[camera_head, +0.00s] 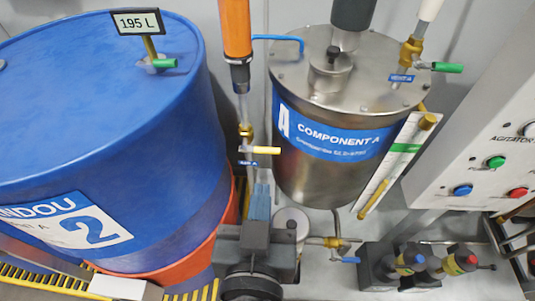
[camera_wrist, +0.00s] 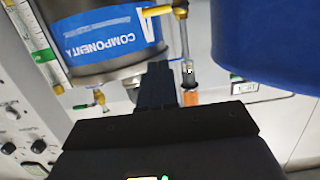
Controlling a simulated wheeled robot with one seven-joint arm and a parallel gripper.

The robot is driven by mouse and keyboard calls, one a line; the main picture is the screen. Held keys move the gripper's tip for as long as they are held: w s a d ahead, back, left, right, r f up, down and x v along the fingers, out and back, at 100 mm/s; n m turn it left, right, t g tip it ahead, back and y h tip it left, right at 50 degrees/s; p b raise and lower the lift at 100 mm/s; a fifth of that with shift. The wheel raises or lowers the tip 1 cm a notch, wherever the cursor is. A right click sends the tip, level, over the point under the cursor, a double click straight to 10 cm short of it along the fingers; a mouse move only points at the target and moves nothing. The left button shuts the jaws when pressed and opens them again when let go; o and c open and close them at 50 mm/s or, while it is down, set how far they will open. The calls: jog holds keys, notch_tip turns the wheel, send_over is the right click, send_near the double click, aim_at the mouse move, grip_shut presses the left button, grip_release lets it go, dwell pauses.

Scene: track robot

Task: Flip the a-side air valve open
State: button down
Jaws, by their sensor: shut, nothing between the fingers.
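A small brass valve (camera_head: 246,132) sits on the thin vertical line below an orange cylinder, with a small blue label (camera_head: 248,163) too small to read surely. Its yellow lever (camera_head: 266,150) points right, across the line. In the wrist view, which appears upside down, the yellow lever (camera_wrist: 157,11) points left near the top edge. My gripper (camera_head: 262,188) is at the bottom middle, its fingers just below the lever and apart from it in the picture. In the wrist view my gripper (camera_wrist: 157,68) has its dark fingers together and empty.
The steel Component A tank (camera_head: 310,180) stands right of the valve, the blue drum (camera_head: 150,110) left. A green-handled valve (camera_head: 447,67) is on the tank's upper right. The orange cylinder (camera_head: 235,30) rises above the valve. A button panel (camera_head: 470,145) is far right.

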jog(key=p, duration=0.2)
send_near(262, 150)
jog(key=w+d+r, duration=0.1)
jog(key=w+r, duration=0.2)
jog(key=w, duration=0.1)
jog(key=shift+w+d+f+p, duration=0.1)
jog(key=shift+w+f+p, duration=0.05)
jog(key=shift+w+f, duration=0.65)
jog(key=shift+w+d+f+p, duration=0.15)
jog(key=shift+w+f, duration=0.4)
jog(key=shift+f, duration=0.35)
jog(key=shift+f, duration=0.1)
jog(key=shift+f+m+b, duration=0.1)
jog(key=shift+m+b, duration=0.2)
jog(key=shift+b, duration=0.55)
